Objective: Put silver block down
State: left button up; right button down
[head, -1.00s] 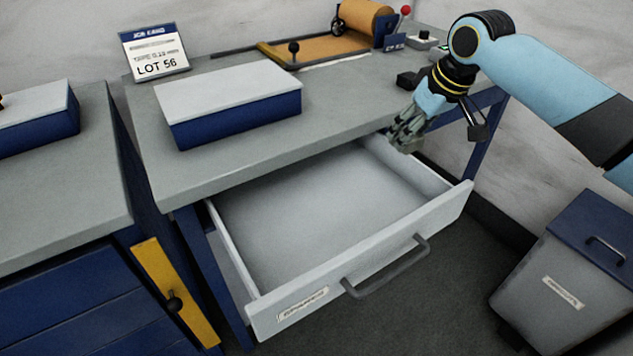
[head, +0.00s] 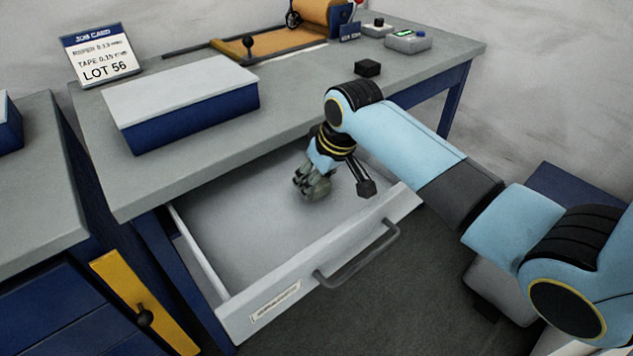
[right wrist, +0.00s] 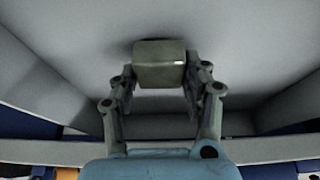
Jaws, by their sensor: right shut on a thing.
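My right gripper (head: 311,184) is down inside the open drawer (head: 262,301), over its right part. In the right wrist view the gripper (right wrist: 160,80) is shut on the silver block (right wrist: 160,64), a small grey block between its two fingertips. A dark shadow shows beside the block on the drawer's floor; I cannot tell whether the block touches the floor. In the head view the block (head: 318,189) is partly hidden by the fingers. My left gripper is not in view.
The drawer is otherwise empty. On the bench (head: 300,100) stand a blue box with a pale lid (head: 185,100), a job card (head: 100,58) and a small black block (head: 367,68). A lidded bin (head: 500,290) stands on the floor, behind my arm.

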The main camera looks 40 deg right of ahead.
jog(key=shift+f, duration=0.35)
jog(key=c, duration=0.6)
grip_release()
jog(key=shift+f, duration=0.1)
jog(key=p+v, duration=0.2)
jog(key=v, duration=1)
